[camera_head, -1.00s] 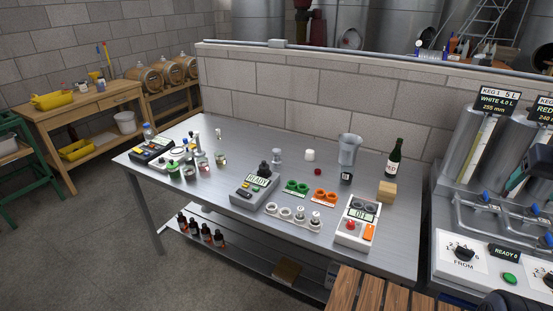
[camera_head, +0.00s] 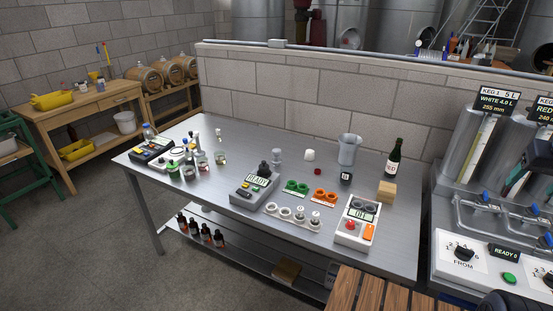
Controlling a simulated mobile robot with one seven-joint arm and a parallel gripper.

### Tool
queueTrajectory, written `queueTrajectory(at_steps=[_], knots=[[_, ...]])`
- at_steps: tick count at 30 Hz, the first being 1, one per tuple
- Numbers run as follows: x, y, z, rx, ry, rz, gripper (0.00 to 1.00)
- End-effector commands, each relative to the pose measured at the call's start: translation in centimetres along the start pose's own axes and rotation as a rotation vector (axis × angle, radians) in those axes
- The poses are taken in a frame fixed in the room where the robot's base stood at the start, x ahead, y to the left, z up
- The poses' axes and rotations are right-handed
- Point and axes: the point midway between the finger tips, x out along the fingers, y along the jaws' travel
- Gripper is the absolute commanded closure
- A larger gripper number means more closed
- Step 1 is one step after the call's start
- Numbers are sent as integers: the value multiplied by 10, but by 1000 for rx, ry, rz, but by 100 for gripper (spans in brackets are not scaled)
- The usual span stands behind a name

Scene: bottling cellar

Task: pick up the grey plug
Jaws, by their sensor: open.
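No piece is clearly the grey plug at this size. A row of several small grey-white round pieces (camera_head: 293,214) stands near the front middle of the steel table (camera_head: 240,140). The left ones look like hollow rings, and the right ones have raised grey tops. A small grey piece (camera_head: 277,156) stands upright farther back. What appears to be my gripper (camera_head: 506,190), dark with teal parts, shows only partly at the right edge. It is open, in front of the metal tanks and well away from the table pieces. Its fingertips are hard to make out.
Green rings (camera_head: 297,187) and orange rings (camera_head: 325,195) lie behind the row. A jug (camera_head: 348,149), green bottle (camera_head: 394,158) and wooden block (camera_head: 387,191) stand at back right.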

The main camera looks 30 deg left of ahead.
Motion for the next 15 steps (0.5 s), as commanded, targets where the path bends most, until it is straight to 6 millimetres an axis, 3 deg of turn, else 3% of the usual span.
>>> queueTrajectory(at_steps=[8,15], knots=[[0,-31,-74,-95,-6,-34,35],[9,-75,-145,-189,-6,-68,35]])
